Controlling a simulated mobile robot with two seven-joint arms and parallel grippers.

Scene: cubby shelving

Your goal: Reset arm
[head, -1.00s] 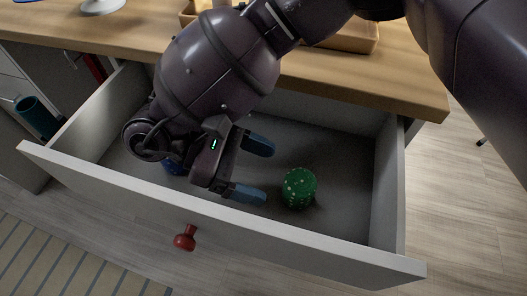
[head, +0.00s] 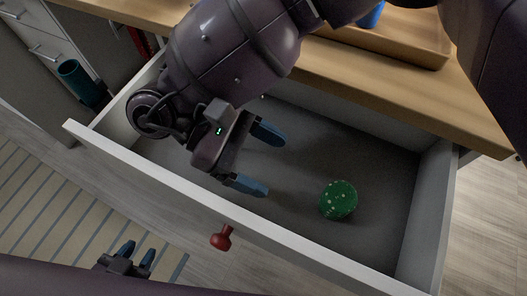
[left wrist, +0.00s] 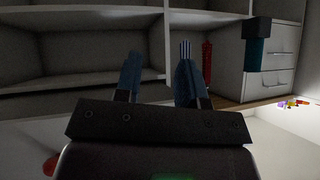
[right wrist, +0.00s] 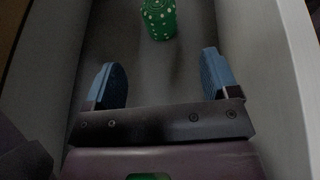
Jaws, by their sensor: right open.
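My right gripper (head: 261,160) is open and empty, inside the open drawer (head: 250,225). A green object with white dots (head: 338,200) lies on the drawer floor, to the right of its fingers and apart from them. In the right wrist view the green object (right wrist: 158,18) is beyond the open fingers (right wrist: 160,82). My left gripper (head: 137,252) shows low in the head view, outside the drawer above the striped rug. In the left wrist view its fingers (left wrist: 157,75) are apart with nothing between them, facing shelving. My right arm hides the drawer's left part.
The wooden counter (head: 480,105) carries a wooden tray (head: 420,48) with a blue item (head: 372,14). The drawer front has a red knob (head: 221,238). A teal cylinder (head: 80,85) is left of the drawer. White drawers (left wrist: 268,72) stand beyond my left gripper.

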